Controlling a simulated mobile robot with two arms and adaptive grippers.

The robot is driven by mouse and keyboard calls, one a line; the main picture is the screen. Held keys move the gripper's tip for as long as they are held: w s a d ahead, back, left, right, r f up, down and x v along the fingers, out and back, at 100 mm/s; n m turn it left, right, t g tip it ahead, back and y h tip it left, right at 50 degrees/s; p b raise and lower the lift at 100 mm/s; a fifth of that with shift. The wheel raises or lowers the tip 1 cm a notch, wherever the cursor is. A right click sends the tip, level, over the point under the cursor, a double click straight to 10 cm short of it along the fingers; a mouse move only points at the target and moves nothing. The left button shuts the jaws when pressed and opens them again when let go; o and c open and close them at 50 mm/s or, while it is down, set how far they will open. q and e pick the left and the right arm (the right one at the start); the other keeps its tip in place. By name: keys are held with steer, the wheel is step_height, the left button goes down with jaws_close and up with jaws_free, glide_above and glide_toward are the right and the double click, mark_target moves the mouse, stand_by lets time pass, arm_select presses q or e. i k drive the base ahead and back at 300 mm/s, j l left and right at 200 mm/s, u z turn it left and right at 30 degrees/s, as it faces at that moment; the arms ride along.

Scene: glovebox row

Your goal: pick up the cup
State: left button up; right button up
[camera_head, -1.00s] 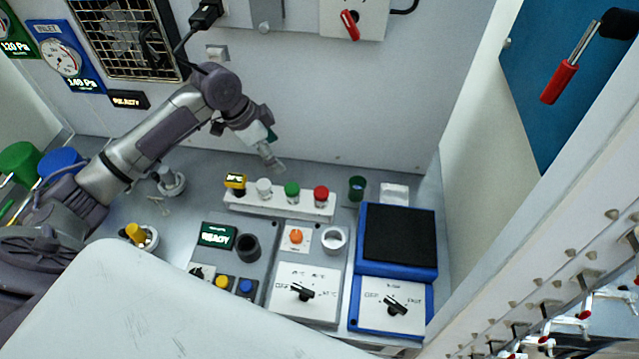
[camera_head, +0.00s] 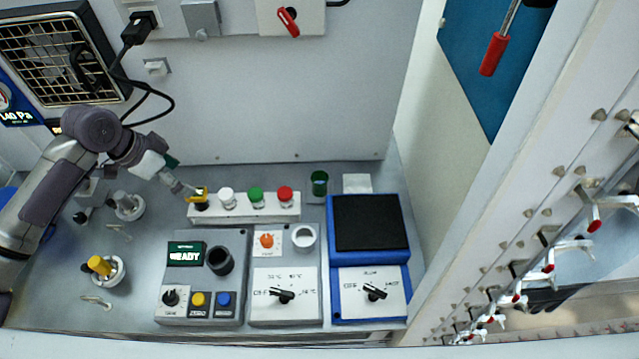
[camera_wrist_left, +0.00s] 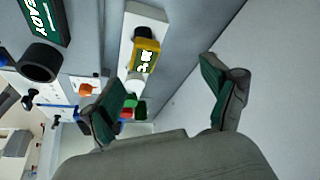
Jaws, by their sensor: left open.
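A small dark green cup (camera_head: 319,183) stands upright on the bench at the back, just right of the white rack. In the left wrist view a dark green shape (camera_wrist_left: 140,108) past the rack is probably this cup, partly hidden. A black open cup-like holder (camera_head: 220,261) and a white one (camera_head: 303,238) sit on the devices in front. My left gripper (camera_head: 180,188) is by the rack's left end, well left of the green cup. In the left wrist view its fingers (camera_wrist_left: 165,98) are spread and empty. My right gripper is not in view.
The white rack (camera_head: 245,211) holds a yellow-labelled vial (camera_head: 201,198) and white, green and red capped ones, between my left gripper and the green cup. A blue device with a black plate (camera_head: 372,222) stands right of it. The back wall (camera_head: 280,100) is close behind.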

mark_target(320, 178)
steer(key=k, duration=1.5)
